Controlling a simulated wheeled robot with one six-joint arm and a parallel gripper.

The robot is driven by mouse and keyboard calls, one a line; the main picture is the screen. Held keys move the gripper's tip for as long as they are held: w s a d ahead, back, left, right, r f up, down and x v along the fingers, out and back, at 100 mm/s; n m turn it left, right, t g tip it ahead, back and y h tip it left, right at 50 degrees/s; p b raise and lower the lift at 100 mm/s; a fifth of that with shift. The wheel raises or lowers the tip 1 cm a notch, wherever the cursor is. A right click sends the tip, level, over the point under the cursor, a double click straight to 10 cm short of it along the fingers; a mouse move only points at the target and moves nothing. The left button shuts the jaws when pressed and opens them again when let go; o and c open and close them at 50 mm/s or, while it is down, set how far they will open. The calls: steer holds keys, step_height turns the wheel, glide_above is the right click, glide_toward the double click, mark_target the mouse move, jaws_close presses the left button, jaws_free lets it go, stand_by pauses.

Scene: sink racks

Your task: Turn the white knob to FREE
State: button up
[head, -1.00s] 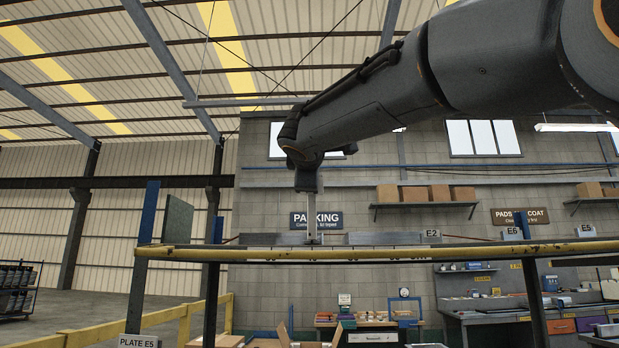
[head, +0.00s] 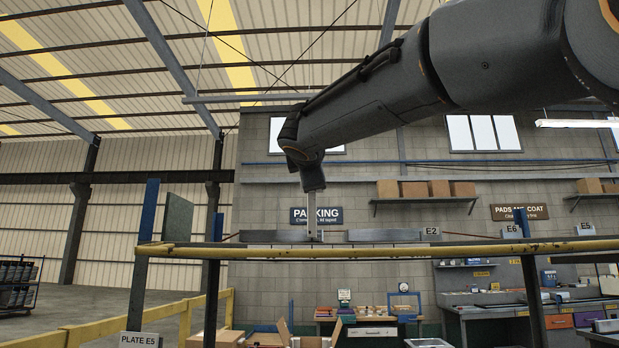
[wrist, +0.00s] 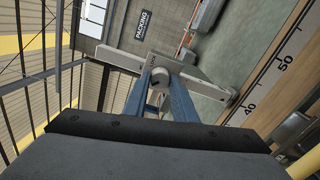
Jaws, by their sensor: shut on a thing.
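The white knob (wrist: 161,77) shows in the wrist view between the two blue fingers of my gripper (wrist: 162,88), which are shut on it. It sits on a long pale grey bar (wrist: 115,58). In the head view my gripper (head: 313,236) points down at the grey bar (head: 262,236) on top of the rack, and the knob cannot be made out there.
A yellow rail (head: 400,252) runs along the rack's front. A ruler strip (wrist: 270,80) lies right of the bar in the wrist view. Rack posts (head: 145,230) rise at the left. Label E2 (head: 431,233) stands right of my gripper. Workbenches (head: 372,325) are behind.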

steer(key=o, duration=1)
steer(key=shift+o, duration=0.2)
steer(key=shift+s, duration=0.15)
steer(key=s+b, duration=0.2)
steer(key=s, duration=0.5)
steer(key=shift+s+a, duration=0.15)
steer(key=shift+s, duration=0.1)
